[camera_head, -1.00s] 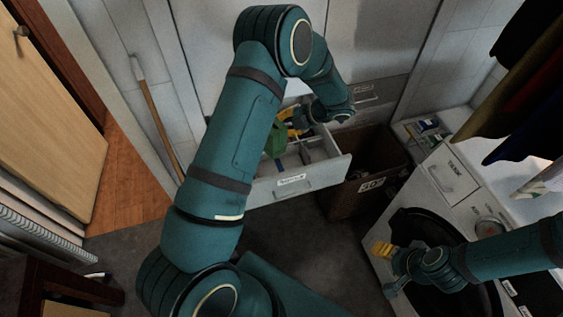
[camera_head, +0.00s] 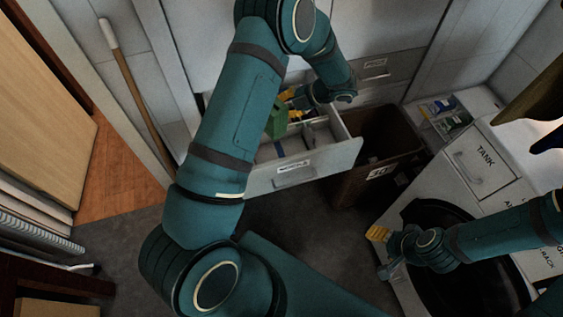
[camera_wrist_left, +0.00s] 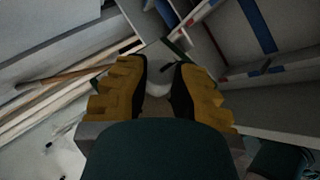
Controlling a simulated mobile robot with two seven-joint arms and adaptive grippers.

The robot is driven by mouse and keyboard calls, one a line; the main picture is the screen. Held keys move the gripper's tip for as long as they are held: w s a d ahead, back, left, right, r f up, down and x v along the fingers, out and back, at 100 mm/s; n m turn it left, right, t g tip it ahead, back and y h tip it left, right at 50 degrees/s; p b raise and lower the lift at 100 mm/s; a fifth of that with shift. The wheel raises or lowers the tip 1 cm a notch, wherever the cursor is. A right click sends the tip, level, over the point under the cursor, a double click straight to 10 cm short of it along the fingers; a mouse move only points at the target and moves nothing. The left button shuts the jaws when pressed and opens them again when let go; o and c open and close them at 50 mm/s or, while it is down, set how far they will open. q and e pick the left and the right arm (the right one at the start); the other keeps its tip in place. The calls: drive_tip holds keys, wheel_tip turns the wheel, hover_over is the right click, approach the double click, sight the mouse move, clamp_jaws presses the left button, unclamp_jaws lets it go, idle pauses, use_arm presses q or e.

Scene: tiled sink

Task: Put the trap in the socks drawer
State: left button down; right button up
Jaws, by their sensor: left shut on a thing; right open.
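The green trap (camera_head: 277,119) is in my left gripper (camera_head: 293,105), which is shut on it over the open drawer. The open drawer (camera_head: 340,157) is white, with inner dividers and a front label too small to read surely. My arm hides its left part. I cannot tell whether the trap touches the drawer. My right gripper (camera_head: 381,252) is open and empty, in front of the white washing machine.
A brown bin (camera_head: 345,188) stands right of the drawer. The washing machine (camera_head: 415,194) has a dark round door and a panel marked TANK. A tray of small items (camera_head: 440,112) lies behind it. A wooden-handled stick (camera_head: 135,95) leans at left. Dark floor is free in front.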

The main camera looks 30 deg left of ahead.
use_arm(q)
wheel_tip(320, 180, down, 17)
drive_tip(key=b, duration=0.6)
drive_tip(key=shift+r, duration=0.15)
use_arm(e)
wheel_tip(320, 180, down, 7)
drive_tip(key=shift+s, duration=0.2)
use_arm(q)
drive_tip(key=c, duration=1)
unclamp_jaws()
drive_tip(key=shift+o, duration=0.2)
drive_tip(key=p+v, duration=0.2)
drive_tip(key=v, duration=1)
use_arm(e)
drive_tip(key=shift+s+a+r, duration=0.1)
drive_tip(key=shift+s+r, duration=0.1)
drive_tip(key=shift+r, duration=0.7)
